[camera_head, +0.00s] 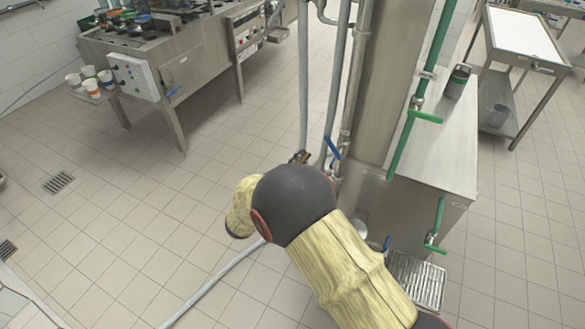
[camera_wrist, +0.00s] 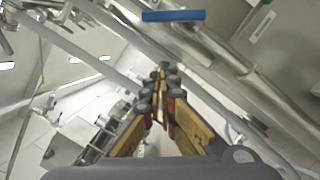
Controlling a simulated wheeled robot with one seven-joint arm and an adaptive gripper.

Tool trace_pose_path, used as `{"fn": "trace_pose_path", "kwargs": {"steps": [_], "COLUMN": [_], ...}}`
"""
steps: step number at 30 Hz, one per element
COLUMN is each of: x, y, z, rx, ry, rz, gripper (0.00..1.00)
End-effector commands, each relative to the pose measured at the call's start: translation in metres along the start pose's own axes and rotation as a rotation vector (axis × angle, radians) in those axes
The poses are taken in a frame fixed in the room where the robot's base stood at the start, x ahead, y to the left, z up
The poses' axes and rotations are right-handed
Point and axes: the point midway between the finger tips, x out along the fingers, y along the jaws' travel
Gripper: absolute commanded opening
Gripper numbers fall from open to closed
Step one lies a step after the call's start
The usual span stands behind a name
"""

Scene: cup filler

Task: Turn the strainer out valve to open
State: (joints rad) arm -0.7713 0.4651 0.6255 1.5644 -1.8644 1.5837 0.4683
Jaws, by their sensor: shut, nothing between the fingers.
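A blue valve handle (camera_head: 333,148) sits on the pipework beside the steel column, and a blue handle also shows at the top of the wrist view (camera_wrist: 173,15). No label can be read, so I cannot tell for sure which valve is the strainer out. My gripper (camera_head: 300,157) is just left of the blue handle in the head view, mostly hidden behind my dark wrist. In the wrist view my gripper (camera_wrist: 161,72) has its fingers together and empty, with the blue handle beyond its tips and no visible contact.
Vertical grey pipes (camera_head: 303,80) stand close by my gripper. Green valve handles (camera_head: 426,116) are on the pipes to the right, above a steel cabinet (camera_head: 450,140). Another blue handle (camera_head: 386,243) sits lower, near a drain grate (camera_head: 418,280). The tiled floor at left is largely clear.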

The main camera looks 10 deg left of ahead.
Motion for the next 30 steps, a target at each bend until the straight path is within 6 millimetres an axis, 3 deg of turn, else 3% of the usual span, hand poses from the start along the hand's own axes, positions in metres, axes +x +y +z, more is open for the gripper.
{"fn": "trace_pose_path", "kwargs": {"steps": [5, 9, 15, 30], "x": [0.032, 0.035, 0.038, 0.038], "y": [-0.001, 0.000, -0.001, 0.000], "z": [0.004, 0.023, 0.037, 0.039], "rx": [0.001, 0.002, 0.000, 0.009], "ry": [-0.003, -0.001, 0.000, 0.000], "rz": [-0.001, 0.000, -0.001, -0.003], "gripper": [0.00, 0.00, 0.00, 0.00]}}
